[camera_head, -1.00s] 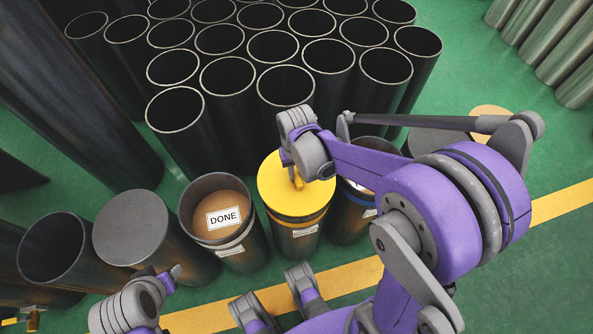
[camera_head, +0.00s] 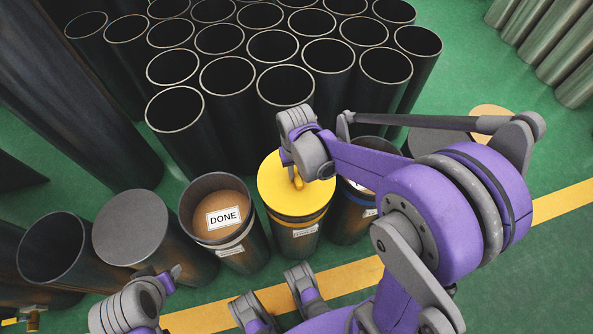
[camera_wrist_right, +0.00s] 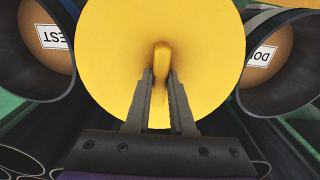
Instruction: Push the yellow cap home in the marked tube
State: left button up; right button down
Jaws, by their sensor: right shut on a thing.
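My right gripper (camera_head: 297,180) is over the cap. In the right wrist view, its fingers (camera_wrist_right: 161,85) are shut on the cap's upright yellow handle (camera_wrist_right: 161,60), and the cap (camera_wrist_right: 115,50) fills the middle. A grey and purple part of my left arm, with the left gripper (camera_head: 172,273), shows at the lower left; its jaws are unclear.
A tube with a DONE label (camera_head: 224,217) inside stands left of the capped tube; another labelled tube (camera_head: 350,220) stands close on its right. A grey-topped cylinder (camera_head: 130,228) and an open tube (camera_head: 52,247) are further left. Many open tubes (camera_head: 285,85) crowd behind.

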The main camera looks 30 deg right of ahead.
jog(key=shift+f+b, duration=1.05)
jog(key=shift+f, duration=0.35)
dwell(0.5)
jog(key=c, duration=0.7)
grip_release()
jog(key=shift+r, duration=0.1)
jog(key=shift+r+p, duration=2.65)
jog(key=shift+r, duration=0.8)
jog(key=s+a+r+n+t+p, duration=0.1)
jog(key=s+r+p, duration=0.2)
jog(key=r, duration=0.2)
jog(key=s+a+r+t+p, duration=0.1)
jog(key=s+r+t+p, duration=0.1)
jog(key=r, duration=0.4)
jog(key=s+a+r+n+t+p, duration=0.1)
jog(key=s+r+t+p, duration=0.1)
jog(key=s+r+p, duration=0.2)
jog(key=shift+s+a+r+n, duration=0.1)
jog(key=shift+s+r+n, duration=0.05)
jog(key=shift+r, duration=0.4)
jog(key=shift+s+r+n, duration=0.15)
jog(key=shift+r, duration=0.35)
